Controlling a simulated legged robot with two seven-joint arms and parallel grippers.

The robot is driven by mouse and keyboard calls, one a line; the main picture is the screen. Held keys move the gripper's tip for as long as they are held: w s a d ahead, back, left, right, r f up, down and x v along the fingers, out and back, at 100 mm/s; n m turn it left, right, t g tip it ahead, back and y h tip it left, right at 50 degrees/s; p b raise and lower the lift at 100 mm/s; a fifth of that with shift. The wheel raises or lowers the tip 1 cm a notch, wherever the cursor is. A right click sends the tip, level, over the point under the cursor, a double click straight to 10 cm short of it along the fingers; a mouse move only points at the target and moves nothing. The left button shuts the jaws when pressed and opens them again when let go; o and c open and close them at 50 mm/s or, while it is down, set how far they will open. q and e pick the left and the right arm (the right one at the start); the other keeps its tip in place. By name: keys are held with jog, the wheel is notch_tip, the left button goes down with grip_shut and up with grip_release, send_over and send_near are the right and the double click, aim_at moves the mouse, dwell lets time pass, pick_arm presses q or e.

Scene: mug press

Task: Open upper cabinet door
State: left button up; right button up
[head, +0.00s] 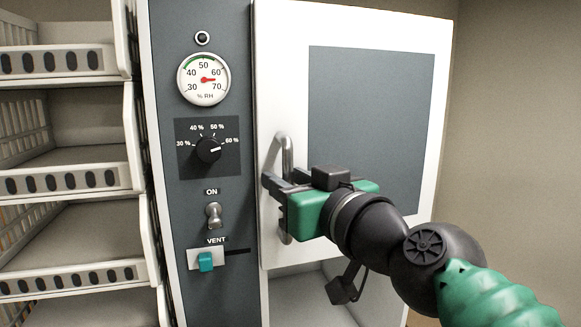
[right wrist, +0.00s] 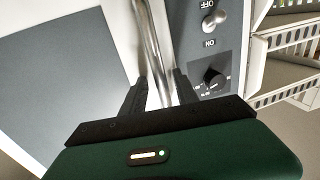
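The upper cabinet door (head: 350,28) is white with a large grey panel and looks closed in the head view. A vertical silver bar handle (head: 286,150) is on its left side; the handle also shows in the right wrist view (right wrist: 153,45). My right gripper (head: 274,184) is at the handle, reaching in from the lower right. In the right wrist view its dark fingers (right wrist: 159,82) stand close on both sides of the bar and look shut on it. The gripper hides the handle's middle in the head view. My left gripper is not in view.
A grey control panel (head: 180,130) with a humidity dial (head: 204,79), knob (head: 208,150), switch and vent slider is left of the door. White slotted bins (head: 70,180) are stacked farther left. Below the door is an open compartment (head: 300,295). A bare wall is at the right.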

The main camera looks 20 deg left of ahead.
jog(key=shift+s+a, duration=0.15)
jog(key=shift+a, duration=0.2)
jog(key=shift+d, duration=0.25)
grip_shut()
dwell(0.8)
